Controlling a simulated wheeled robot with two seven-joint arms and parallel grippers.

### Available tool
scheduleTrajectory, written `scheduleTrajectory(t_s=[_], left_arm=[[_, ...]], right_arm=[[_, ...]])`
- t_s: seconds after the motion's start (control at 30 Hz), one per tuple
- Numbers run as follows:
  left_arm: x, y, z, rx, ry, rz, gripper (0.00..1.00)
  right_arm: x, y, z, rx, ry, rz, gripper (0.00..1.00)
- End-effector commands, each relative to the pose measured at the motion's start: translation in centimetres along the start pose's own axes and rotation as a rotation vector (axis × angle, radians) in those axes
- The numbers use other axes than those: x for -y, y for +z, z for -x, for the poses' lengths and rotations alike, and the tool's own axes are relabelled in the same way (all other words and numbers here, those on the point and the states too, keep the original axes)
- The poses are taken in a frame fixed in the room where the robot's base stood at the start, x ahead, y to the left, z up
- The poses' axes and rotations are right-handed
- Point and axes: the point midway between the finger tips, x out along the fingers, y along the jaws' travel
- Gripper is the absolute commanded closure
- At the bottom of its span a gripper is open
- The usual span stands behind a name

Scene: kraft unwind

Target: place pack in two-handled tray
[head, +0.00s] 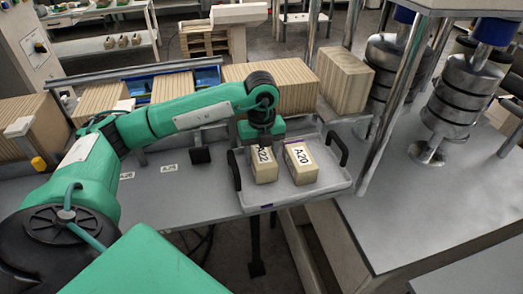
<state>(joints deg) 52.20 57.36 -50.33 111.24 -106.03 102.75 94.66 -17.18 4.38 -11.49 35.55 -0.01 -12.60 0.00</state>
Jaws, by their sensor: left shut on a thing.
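The tray (327,179) is pale grey with a black handle at its left end and another at its right end, and sits on the grey worktop. A tan pack marked A20 (302,174) lies in its middle. My left gripper (262,145) reaches down over the tray's left half and is shut on a second tan pack, marked A22 (265,173). This pack is beside the A20 pack with a small gap. I cannot tell whether it touches the tray floor. The gripper hides its far end. My right gripper is not in view.
Large brown striped blocks (268,74) stand in a row behind the tray. Metal posts and stacked steel cylinders (461,90) rise at the right. The grey table (440,215) at the right is mostly bare. Labels A25 and A26 mark the worktop left of the tray.

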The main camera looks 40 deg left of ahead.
Motion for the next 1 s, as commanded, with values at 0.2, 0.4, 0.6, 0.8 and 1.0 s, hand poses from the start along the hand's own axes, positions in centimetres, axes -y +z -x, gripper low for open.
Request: scheduleTrajectory(t_s=[0.2, 0.4, 0.6, 0.8, 1.0], left_arm=[[0.0, 0.0, -0.4, 0.001, -0.002, 0.0, 0.75], [0.0, 0.0, -0.8, 0.0, -0.001, 0.0, 0.44], [0.0, 0.0, -0.7, 0.0, -0.001, 0.0, 0.24], [0.0, 0.0, -0.6, 0.0, -0.001, 0.0, 0.24], [0.1, 0.1, 0.7, 0.003, -0.005, 0.0, 0.24]], right_arm=[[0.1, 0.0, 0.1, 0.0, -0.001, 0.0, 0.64], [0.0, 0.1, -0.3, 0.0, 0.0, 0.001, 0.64], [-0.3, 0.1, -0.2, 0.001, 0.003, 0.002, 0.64], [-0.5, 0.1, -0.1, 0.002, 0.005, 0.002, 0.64], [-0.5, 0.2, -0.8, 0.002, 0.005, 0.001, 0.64]])
